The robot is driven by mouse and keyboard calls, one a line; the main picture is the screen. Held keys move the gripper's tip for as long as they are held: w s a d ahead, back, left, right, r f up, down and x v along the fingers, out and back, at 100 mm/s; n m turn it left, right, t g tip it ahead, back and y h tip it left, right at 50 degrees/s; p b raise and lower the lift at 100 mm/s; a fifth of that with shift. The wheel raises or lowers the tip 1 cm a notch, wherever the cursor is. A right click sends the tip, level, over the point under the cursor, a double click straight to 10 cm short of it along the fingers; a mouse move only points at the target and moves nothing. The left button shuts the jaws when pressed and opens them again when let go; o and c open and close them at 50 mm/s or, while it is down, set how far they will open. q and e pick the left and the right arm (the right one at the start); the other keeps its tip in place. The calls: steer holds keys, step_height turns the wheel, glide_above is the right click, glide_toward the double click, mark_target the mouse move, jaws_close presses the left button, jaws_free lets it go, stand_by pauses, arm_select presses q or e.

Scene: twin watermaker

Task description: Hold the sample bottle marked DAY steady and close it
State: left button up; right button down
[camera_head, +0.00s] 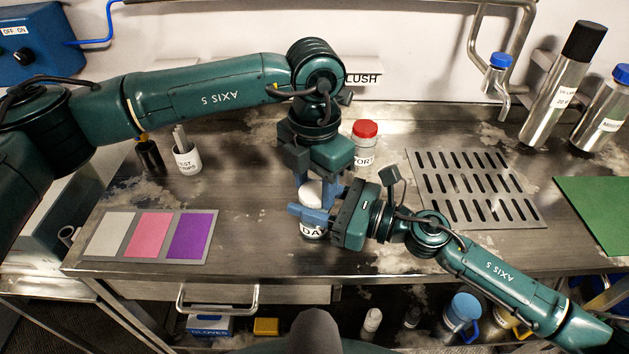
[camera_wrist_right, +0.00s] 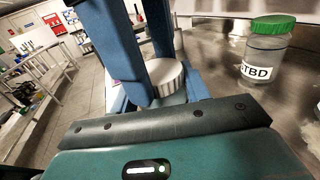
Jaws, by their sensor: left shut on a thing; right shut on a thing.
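The sample bottle marked DAY (camera_head: 311,231) stands upright on the steel counter, partly hidden by my grippers. My right gripper (camera_head: 312,213) reaches in from the right and is shut on the bottle's body. A white ribbed cap (camera_head: 311,191) is at the bottle's top; it also shows in the right wrist view (camera_wrist_right: 160,82). My left gripper (camera_head: 318,193) points down from above and is shut on the cap, its blue fingers either side of it. Whether the cap is fully seated on the neck cannot be told.
A red-capped bottle (camera_head: 364,143) stands just behind my grippers. A green-capped bottle marked STBD (camera_wrist_right: 266,58) is close by in the wrist view. A test strips cup (camera_head: 187,158), coloured pads (camera_head: 124,232) and drain grate (camera_head: 474,222) flank the work spot.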

arm_select(q)
steer(key=shift+c, duration=0.8)
steer(key=o, duration=1)
steer(key=shift+r, duration=0.1)
steer(key=shift+r, duration=2.2)
steer(key=shift+c, duration=0.4)
steer(key=shift+r, duration=0.3)
steer(key=shift+c, duration=0.6)
step_height(320, 180, up, 3)
steer(key=shift+f, duration=0.1)
steer(key=shift+c, duration=0.3)
